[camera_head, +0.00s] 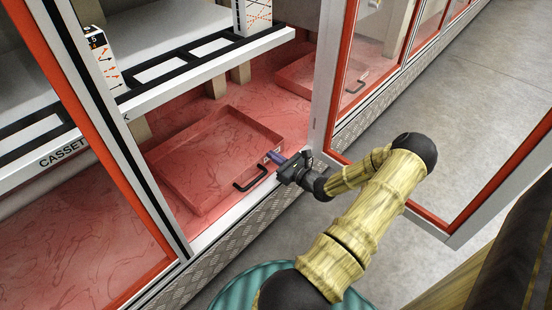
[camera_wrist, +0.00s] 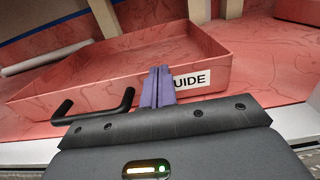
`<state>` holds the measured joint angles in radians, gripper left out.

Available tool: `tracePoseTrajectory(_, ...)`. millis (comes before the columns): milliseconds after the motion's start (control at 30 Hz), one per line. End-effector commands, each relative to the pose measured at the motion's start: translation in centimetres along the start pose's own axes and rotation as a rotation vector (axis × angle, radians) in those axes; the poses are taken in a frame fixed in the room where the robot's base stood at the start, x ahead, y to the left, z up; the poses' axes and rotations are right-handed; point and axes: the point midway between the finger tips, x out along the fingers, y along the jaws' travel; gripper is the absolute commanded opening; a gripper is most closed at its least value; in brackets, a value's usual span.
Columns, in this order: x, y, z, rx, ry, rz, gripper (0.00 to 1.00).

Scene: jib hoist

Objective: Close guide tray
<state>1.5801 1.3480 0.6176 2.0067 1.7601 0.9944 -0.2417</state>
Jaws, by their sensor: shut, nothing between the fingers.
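The guide tray is a shallow red open tray (camera_head: 215,150) on the red cabinet floor, behind the open glass door. Its front wall carries a black bar handle (camera_head: 250,178) and a white label. In the wrist view the tray (camera_wrist: 230,62) shows a label reading "UIDE" (camera_wrist: 192,79), its first part hidden by my fingers. The handle (camera_wrist: 95,112) is left of my fingers there. My gripper (camera_head: 274,157) is shut and empty, its purple fingertips (camera_wrist: 157,80) at the tray's front wall beside the label. I cannot tell whether they touch it.
A second red tray (camera_head: 298,78) sits further right on the cabinet floor. A white shelf (camera_head: 195,69) labelled "CASSET" runs above the tray. The red-framed glass door (camera_head: 335,80) stands open right of my gripper. Grey floor (camera_head: 480,100) is clear at right.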

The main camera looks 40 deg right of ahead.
Motion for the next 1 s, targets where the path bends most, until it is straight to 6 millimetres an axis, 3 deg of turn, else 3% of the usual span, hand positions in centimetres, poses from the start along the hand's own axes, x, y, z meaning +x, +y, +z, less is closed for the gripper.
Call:
tracePoseTrajectory(500, 3.2, 0.0, 0.1, -0.001, 0.0, 0.0, 0.0)
tracePoseTrajectory(1000, 3.0, 0.3, 0.3, -0.001, 0.0, 0.007, 0.0)
